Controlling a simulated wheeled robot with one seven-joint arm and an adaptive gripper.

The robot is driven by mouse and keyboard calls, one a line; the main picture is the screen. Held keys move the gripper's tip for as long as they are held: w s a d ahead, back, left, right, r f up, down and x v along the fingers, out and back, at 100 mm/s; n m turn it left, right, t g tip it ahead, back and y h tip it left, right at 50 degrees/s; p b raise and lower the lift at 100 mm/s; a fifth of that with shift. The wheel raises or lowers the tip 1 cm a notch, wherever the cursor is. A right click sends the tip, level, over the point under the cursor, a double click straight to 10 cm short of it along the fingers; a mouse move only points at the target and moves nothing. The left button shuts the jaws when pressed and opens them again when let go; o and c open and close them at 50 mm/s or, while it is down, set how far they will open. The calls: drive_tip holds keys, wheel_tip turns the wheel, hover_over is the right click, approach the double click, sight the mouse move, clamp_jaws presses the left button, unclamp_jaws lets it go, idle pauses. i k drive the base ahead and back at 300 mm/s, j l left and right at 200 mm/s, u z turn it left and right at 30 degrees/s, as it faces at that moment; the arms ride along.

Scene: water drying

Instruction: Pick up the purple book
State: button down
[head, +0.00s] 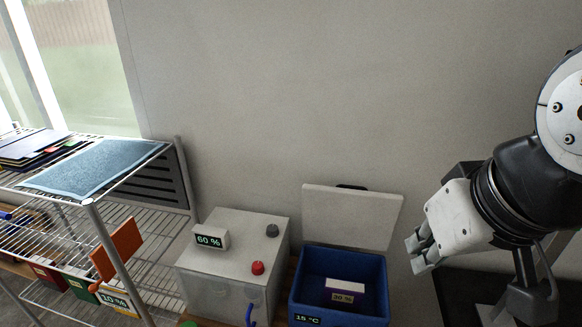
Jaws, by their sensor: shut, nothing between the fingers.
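I cannot clearly make out a purple book. A small block with a white top and a purplish edge (345,285) sits inside the open blue bin (374,309), behind a "30 %" label; whether it is a book I cannot tell. A stack of flat, book-like items (32,146), mostly dark with some coloured edges, lies on the wire rack's top shelf at the far left. My gripper (417,252) is at the right, shut and empty, above and to the right of the blue bin, apart from everything.
A pale blue mat (92,167) lies on the wire rack (88,202). A grey box (240,244) with red and dark knobs and a "60 %" display stands between rack and bin. The bin's white lid (350,218) stands raised. An orange panel (117,250) hangs by the rack.

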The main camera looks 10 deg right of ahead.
sight(340, 296)
drive_tip(key=j+z, duration=0.2)
drive_tip(key=j, duration=0.4)
drive_tip(key=j+z, duration=0.2)
drive_tip(key=j, duration=0.4)
drive_tip(key=k+j+z, duration=0.2)
drive_tip(key=j, duration=0.4)
drive_tip(key=i, duration=0.05)
